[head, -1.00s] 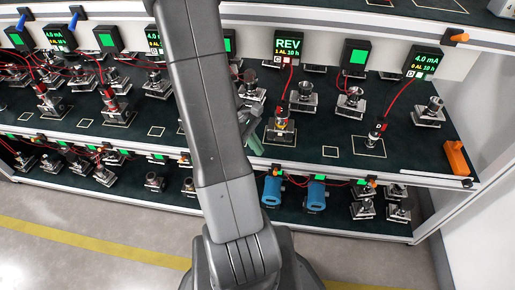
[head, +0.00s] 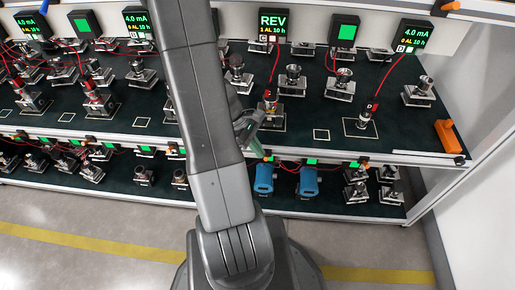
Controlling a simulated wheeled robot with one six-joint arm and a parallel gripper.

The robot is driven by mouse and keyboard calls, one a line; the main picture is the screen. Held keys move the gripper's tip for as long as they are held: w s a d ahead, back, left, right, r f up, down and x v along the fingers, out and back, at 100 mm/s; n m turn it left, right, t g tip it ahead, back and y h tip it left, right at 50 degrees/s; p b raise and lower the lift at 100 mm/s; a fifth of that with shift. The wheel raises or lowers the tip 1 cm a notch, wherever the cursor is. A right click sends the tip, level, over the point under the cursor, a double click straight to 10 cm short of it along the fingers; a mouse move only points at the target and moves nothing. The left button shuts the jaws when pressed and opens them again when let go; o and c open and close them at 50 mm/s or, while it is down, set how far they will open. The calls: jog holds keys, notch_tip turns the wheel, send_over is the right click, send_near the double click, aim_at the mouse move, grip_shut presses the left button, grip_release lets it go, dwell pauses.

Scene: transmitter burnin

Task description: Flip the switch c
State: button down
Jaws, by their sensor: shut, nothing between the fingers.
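A black display box (head: 272,24) reads "REV" in green and has a small white tag marked C at its lower edge, with a red mark beside it. A red cable runs from it down to a transmitter with a red and yellow top (head: 269,104) on the dark green shelf. I cannot make out a separate switch lever for C at this size. My gripper (head: 254,137) shows partly behind my arm, left of and below that transmitter near the shelf's front edge. It looks shut and empty, and part of it is hidden.
The shelf (head: 330,116) holds several metal transmitters. Two blue devices (head: 307,182) stand on the lower shelf. The floor (head: 80,215) in front is clear.

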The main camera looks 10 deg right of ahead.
jog(key=shift+s+f+t+b, duration=0.3)
jog(key=shift+t+b, duration=0.3)
jog(key=shift+b, duration=0.7)
jog(key=s+f+b, duration=0.1)
jog(key=b, duration=0.1)
jog(key=s+f+t+b, duration=0.1)
jog(key=b, duration=0.2)
jog(key=shift+a+m+h, duration=0.3)
jog(key=shift+a+m, duration=0.05)
jog(key=shift+m, duration=0.05)
jog(key=shift+w+r, duration=0.1)
jog(key=shift+w, duration=0.1)
jog(key=shift+w+d+r, duration=0.2)
jog(key=shift+w, duration=0.4)
